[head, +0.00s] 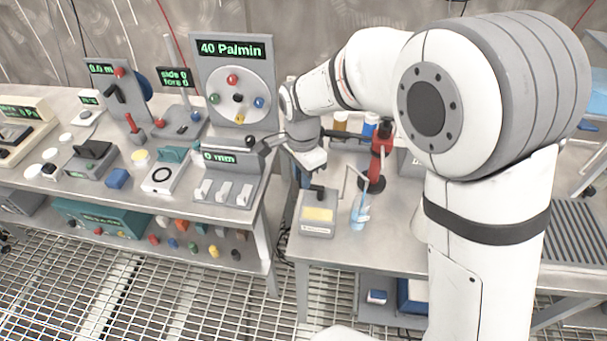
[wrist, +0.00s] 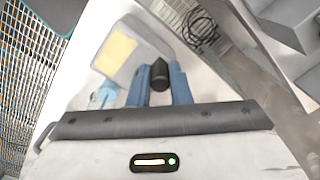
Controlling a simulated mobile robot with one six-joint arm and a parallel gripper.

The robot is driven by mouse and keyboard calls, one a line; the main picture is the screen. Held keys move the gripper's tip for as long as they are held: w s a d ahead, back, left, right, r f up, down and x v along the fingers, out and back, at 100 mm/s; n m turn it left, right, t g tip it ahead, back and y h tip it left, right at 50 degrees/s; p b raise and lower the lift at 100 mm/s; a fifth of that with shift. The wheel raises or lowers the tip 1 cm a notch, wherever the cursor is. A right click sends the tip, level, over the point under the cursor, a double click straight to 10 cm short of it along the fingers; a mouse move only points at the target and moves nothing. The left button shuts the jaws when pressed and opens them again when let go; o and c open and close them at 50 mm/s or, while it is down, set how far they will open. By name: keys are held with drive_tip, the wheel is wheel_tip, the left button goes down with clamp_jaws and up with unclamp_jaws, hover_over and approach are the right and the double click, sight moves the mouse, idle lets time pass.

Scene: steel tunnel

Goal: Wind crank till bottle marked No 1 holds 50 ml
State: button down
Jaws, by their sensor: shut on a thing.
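My gripper (head: 307,178) reaches down at the near left of the right-hand bench. In the wrist view its two blue fingers (wrist: 159,87) are shut on a black knob (wrist: 159,73). The knob is at a grey box with a pale yellow panel (head: 318,214), which also shows in the wrist view (wrist: 117,46). A black handle part (head: 317,190) shows on the box, partly behind my gripper. A small bottle with light blue contents (head: 359,213) stands to the right of the box. Its marking and level are too small to read.
A red stand (head: 377,160) with a dark base is behind the bottle, and a thin pale arm slants near it. Amber and blue-capped bottles (head: 370,126) stand farther back. The left bench (head: 258,190) carries panels and switches. A gap separates the benches.

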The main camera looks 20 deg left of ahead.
drive_tip(key=c, duration=1.3)
unclamp_jaws()
drive_tip(key=shift+r, duration=3.9)
